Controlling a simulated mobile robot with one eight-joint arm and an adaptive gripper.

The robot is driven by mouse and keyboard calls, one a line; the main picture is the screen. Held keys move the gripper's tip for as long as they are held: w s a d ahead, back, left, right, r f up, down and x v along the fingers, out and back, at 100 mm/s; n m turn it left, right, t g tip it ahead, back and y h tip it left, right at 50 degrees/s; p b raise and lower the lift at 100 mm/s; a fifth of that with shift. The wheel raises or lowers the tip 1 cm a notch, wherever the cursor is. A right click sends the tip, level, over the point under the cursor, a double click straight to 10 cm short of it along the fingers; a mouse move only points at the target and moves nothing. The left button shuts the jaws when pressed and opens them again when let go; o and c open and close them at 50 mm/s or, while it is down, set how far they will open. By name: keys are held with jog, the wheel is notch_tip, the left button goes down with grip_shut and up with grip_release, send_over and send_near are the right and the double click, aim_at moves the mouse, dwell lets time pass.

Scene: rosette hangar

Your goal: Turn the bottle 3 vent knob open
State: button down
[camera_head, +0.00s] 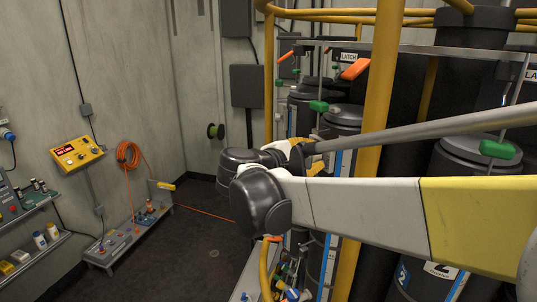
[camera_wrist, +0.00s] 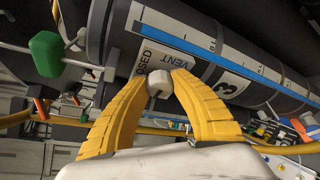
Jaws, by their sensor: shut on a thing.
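In the head view my gripper (camera_head: 298,154) is partly hidden by my own wrist, and the knob is hidden there.
A green handle (camera_wrist: 46,53) is left of the knob in the wrist view. In the head view, a yellow post (camera_head: 380,75) stands close behind my arm. Bottle 2 (camera_head: 440,270) is at lower right. An orange latch handle (camera_head: 355,69) is above.

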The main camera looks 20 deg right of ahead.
jog(key=c, duration=1.1)
grip_release()
jog(key=shift+d, duration=0.1)
jog(key=shift+o, duration=0.2)
jog(key=v, duration=1.2)
jog(key=shift+r, duration=0.1)
